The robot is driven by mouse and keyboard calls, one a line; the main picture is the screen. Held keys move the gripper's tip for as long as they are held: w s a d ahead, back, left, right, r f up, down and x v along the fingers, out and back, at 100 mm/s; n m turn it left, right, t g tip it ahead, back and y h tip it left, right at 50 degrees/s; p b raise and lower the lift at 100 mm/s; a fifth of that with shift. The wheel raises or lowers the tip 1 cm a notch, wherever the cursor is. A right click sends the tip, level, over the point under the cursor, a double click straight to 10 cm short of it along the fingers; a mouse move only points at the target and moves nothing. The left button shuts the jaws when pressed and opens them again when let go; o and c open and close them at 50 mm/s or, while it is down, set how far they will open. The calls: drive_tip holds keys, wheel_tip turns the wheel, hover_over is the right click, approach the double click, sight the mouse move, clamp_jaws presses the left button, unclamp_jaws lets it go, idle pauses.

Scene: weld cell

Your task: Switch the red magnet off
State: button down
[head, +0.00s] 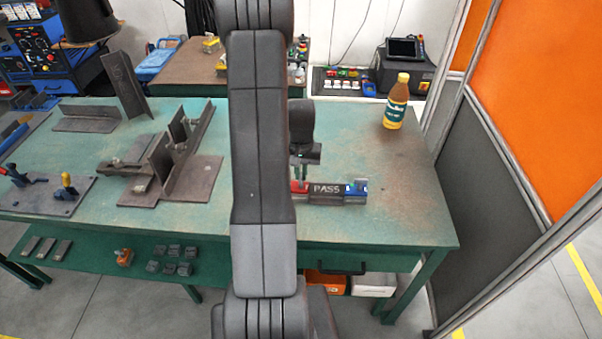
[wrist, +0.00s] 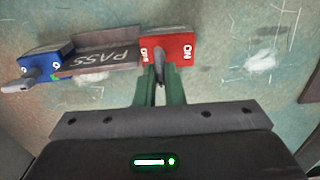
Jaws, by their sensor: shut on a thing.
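The red magnet (wrist: 172,48) is a red block with ON lettered at its right end and OFF at its left in the wrist view. My gripper (wrist: 160,78) has its green fingers shut on the magnet's small grey lever (wrist: 159,62), between the two words. Which setting the lever is at, I cannot tell. A steel bar (wrist: 105,57) marked PASS runs from the red magnet to a blue magnet (wrist: 42,68) with its own grey lever. In the head view my gripper (head: 302,176) is over the red magnet (head: 298,187), partly hidden by my arm.
The green worktable (head: 400,210) is clear to the right of the magnets, apart from a bottle (head: 396,102) at the back. Welded steel angles and plates (head: 175,160) stand on the left. An orange and grey partition (head: 530,110) borders the right side.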

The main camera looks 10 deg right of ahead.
sight(301, 175)
drive_tip(key=c, duration=1.5)
unclamp_jaws()
wheel_tip(301, 175, up, 14)
drive_tip(key=shift+f+b, duration=0.1)
drive_tip(key=shift+b, duration=0.75)
wheel_tip(301, 175, down, 14)
drive_tip(key=shift+r+p, duration=0.1)
drive_tip(key=shift+p, duration=0.75)
